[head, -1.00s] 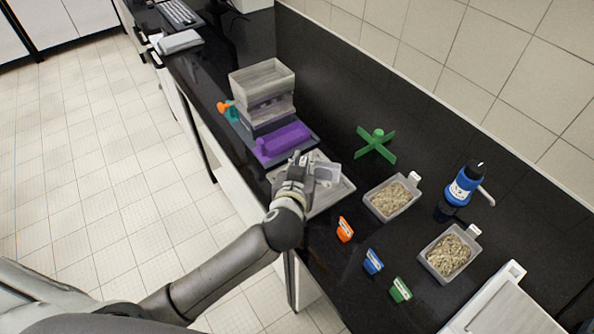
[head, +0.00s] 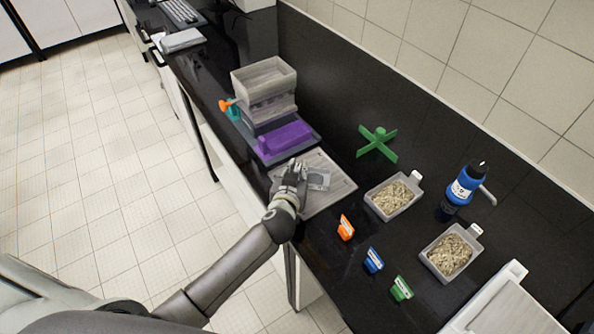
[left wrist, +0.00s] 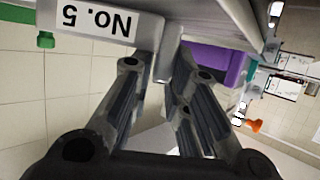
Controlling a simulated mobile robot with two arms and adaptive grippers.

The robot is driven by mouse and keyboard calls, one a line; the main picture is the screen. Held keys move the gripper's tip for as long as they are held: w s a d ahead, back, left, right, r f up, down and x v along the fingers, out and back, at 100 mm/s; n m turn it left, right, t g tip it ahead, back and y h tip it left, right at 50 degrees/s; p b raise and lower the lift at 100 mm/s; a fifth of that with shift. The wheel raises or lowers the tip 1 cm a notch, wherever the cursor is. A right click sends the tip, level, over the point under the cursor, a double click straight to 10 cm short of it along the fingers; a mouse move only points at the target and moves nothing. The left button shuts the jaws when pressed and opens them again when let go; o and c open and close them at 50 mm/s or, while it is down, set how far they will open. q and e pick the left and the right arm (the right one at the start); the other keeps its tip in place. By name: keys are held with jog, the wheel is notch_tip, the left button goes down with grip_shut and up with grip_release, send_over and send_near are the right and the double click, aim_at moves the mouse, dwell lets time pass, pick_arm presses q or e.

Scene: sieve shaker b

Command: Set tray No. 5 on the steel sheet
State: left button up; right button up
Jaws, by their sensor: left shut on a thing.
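Tray No. 5 is a small light grey piece in the head view (head: 319,180). In the left wrist view its grey wall (left wrist: 205,18) shows close up, with the label "No. 5" upside down. My left gripper (head: 293,168) is shut on a tab of this tray; the fingers also fill the middle of the left wrist view (left wrist: 163,75). The steel sheet (head: 335,196) is a flat grey plate on the black bench. The tray is over the sheet; I cannot tell if it touches. My right gripper is not in view.
The shaker with its purple block (head: 285,138) and grey stack (head: 265,78) stands beyond the sheet. A green cross (head: 377,143), two trays of grains (head: 393,197) (head: 449,253), a blue bottle (head: 463,187) and orange, blue and green tags (head: 346,228) (head: 373,260) (head: 401,289) are to the right.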

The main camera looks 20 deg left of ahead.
pick_arm(q)
jog(key=o, duration=0.8)
jog(key=shift+f, duration=0.1)
jog(key=v, duration=1.2)
